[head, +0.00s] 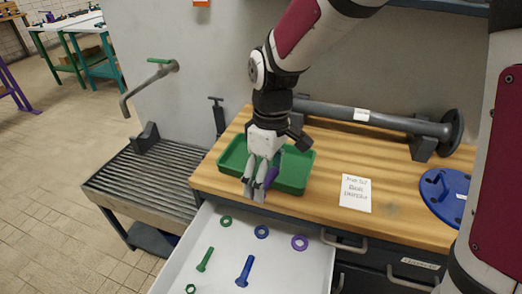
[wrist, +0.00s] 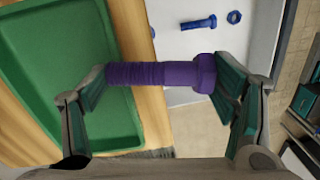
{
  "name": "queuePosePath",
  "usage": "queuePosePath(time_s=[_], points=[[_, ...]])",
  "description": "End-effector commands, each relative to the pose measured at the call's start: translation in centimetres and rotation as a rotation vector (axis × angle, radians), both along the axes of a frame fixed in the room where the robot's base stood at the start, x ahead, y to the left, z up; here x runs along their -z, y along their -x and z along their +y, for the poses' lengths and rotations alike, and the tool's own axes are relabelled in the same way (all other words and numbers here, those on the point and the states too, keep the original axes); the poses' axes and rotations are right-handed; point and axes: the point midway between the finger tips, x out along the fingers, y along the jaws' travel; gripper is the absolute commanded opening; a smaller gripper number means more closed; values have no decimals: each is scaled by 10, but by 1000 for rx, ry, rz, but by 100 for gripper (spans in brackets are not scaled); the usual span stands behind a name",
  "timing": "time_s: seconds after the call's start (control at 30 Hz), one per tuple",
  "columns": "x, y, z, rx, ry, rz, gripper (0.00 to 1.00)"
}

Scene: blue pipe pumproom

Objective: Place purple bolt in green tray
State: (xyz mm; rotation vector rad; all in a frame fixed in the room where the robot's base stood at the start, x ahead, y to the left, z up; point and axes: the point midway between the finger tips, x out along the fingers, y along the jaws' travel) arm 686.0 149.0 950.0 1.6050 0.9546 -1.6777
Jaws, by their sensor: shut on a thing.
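The purple bolt (wrist: 165,75) is held lengthwise between the two fingers of my gripper (wrist: 165,105) in the wrist view, its head at the right finger and its threaded end at the left finger. In the head view, my gripper (head: 259,186) is shut on the purple bolt (head: 271,177), which is partly hidden by the fingers. The gripper is in front of the green tray (head: 295,171), near its front edge. The tray lies on the wooden worktop and looks empty in the wrist view (wrist: 65,60), where it is left of the bolt.
An open white drawer (head: 222,262) below the worktop holds green and blue bolts, several nuts or rings, and a purple ring (head: 300,242). A grey pipe (head: 375,118) lies along the back. A paper note (head: 356,193) and a blue flange (head: 443,194) are to the right.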

Motion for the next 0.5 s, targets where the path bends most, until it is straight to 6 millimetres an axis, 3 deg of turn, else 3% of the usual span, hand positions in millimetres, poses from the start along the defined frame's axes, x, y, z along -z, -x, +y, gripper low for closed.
queuePosePath(time_s=[0.5], points=[[11, -111, 30, 1, -1, -3, 36]])
